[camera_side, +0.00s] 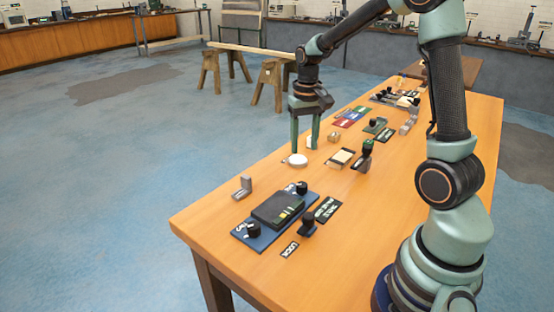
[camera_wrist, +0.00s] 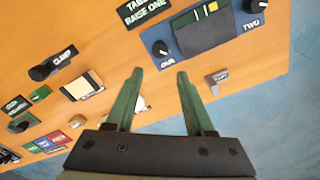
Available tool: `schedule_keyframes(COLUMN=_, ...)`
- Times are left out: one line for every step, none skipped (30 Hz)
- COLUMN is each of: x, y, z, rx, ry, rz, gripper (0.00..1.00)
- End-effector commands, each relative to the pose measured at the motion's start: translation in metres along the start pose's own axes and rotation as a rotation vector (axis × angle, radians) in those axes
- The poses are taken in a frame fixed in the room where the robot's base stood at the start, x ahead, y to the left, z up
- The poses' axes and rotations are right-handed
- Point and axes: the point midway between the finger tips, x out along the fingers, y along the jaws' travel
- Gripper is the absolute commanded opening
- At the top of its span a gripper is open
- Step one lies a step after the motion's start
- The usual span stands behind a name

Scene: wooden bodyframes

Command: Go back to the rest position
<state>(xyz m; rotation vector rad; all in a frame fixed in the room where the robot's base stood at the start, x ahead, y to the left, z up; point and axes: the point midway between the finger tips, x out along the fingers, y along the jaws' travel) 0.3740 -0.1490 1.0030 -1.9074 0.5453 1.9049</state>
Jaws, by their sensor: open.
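My gripper (camera_side: 304,149) hangs over the far long edge of the wooden table (camera_side: 215,212), fingers pointing down. In the wrist view its two green fingers (camera_wrist: 160,72) stand apart with nothing between the tips. A white round piece (camera_side: 296,161) is on the table just below the fingers in the side view.
A blue panel (camera_side: 240,233) with a dark block and knobs sits at the table's near end. A small grey bracket (camera_side: 243,187) stands beside it. A black clamp knob (camera_side: 366,150) and a pale block on a dark base (camera_side: 341,158) stand right of my gripper. Coloured plates (camera_side: 350,117) lie farther back.

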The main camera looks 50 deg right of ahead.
Motion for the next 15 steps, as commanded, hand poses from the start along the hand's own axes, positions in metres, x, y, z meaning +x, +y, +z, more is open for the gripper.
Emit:
schedule_keyframes(x=-0.003, y=-0.002, z=0.001, rx=-0.008, ry=0.008, rz=-0.002, gripper=0.54)
schedule_keyframes(x=-0.006, y=-0.004, z=0.003, rx=-0.015, ry=0.015, rz=-0.003, gripper=0.54)
schedule_keyframes(x=-0.011, y=-0.007, z=0.006, rx=-0.029, ry=0.027, rz=-0.005, gripper=0.54)
schedule_keyframes(x=-0.015, y=-0.010, z=0.009, rx=-0.041, ry=0.039, rz=-0.007, gripper=0.54)
schedule_keyframes(x=-0.021, y=-0.014, z=0.012, rx=-0.056, ry=0.053, rz=-0.010, gripper=0.54)
schedule_keyframes(x=-0.028, y=-0.019, z=0.018, rx=-0.081, ry=0.074, rz=-0.015, gripper=0.54)
schedule_keyframes(x=-0.034, y=-0.024, z=0.023, rx=-0.101, ry=0.092, rz=-0.019, gripper=0.54)
schedule_keyframes(x=-0.041, y=-0.028, z=0.029, rx=-0.123, ry=0.110, rz=-0.023, gripper=0.54)
schedule_keyframes(x=-0.048, y=-0.033, z=0.037, rx=-0.151, ry=0.135, rz=-0.029, gripper=0.54)
schedule_keyframes(x=-0.054, y=-0.037, z=0.043, rx=-0.174, ry=0.154, rz=-0.033, gripper=0.54)
schedule_keyframes(x=-0.059, y=-0.041, z=0.050, rx=-0.196, ry=0.173, rz=-0.038, gripper=0.54)
schedule_keyframes(x=-0.065, y=-0.046, z=0.058, rx=-0.225, ry=0.198, rz=-0.045, gripper=0.54)
schedule_keyframes(x=-0.070, y=-0.049, z=0.064, rx=-0.246, ry=0.217, rz=-0.050, gripper=0.54)
schedule_keyframes(x=-0.074, y=-0.052, z=0.071, rx=-0.268, ry=0.235, rz=-0.055, gripper=0.54)
schedule_keyframes(x=-0.079, y=-0.056, z=0.080, rx=-0.296, ry=0.259, rz=-0.062, gripper=0.54)
